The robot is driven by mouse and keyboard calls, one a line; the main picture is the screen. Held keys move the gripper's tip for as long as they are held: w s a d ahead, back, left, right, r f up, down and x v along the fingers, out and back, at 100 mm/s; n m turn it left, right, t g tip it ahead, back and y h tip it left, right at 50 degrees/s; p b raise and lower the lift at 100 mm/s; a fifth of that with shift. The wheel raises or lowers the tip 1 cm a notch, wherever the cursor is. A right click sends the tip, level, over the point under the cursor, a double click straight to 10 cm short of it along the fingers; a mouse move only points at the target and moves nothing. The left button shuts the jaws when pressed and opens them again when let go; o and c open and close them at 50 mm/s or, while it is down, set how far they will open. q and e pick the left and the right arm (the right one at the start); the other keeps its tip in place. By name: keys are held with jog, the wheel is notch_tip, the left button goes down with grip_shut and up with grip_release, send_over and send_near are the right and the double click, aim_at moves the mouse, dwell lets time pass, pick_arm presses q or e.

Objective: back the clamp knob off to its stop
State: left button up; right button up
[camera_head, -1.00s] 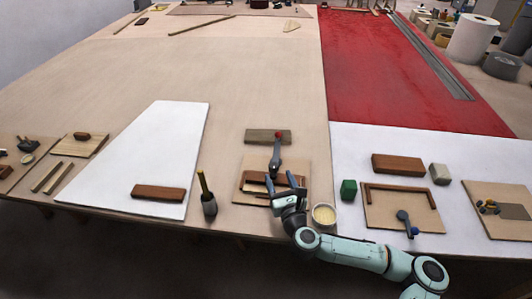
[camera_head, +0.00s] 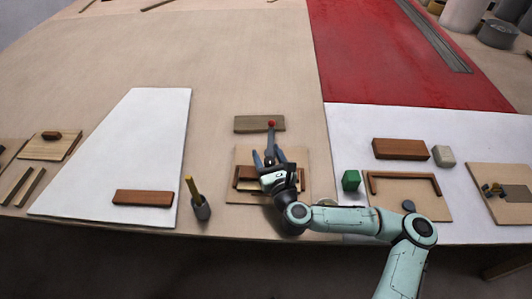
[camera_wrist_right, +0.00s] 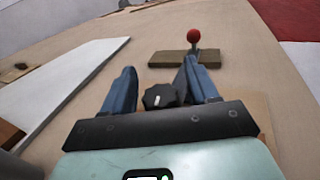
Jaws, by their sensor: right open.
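The clamp knob, a dark faceted knob (camera_wrist_right: 160,96), shows in the right wrist view between the two blue fingers of my right gripper (camera_wrist_right: 159,68). The fingers are apart, and I see no clear contact with the knob. A grey lever with a red ball end (camera_head: 271,124) stands just beyond the fingertips; the red ball also shows in the wrist view (camera_wrist_right: 193,35). My left gripper is not in view.
A grey-brown wood strip (camera_head: 246,123) lies behind the board. The tabletop beyond the strip is clear.

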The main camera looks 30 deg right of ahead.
jog(key=shift+c, duration=0.2)
jog(key=c, duration=0.9)
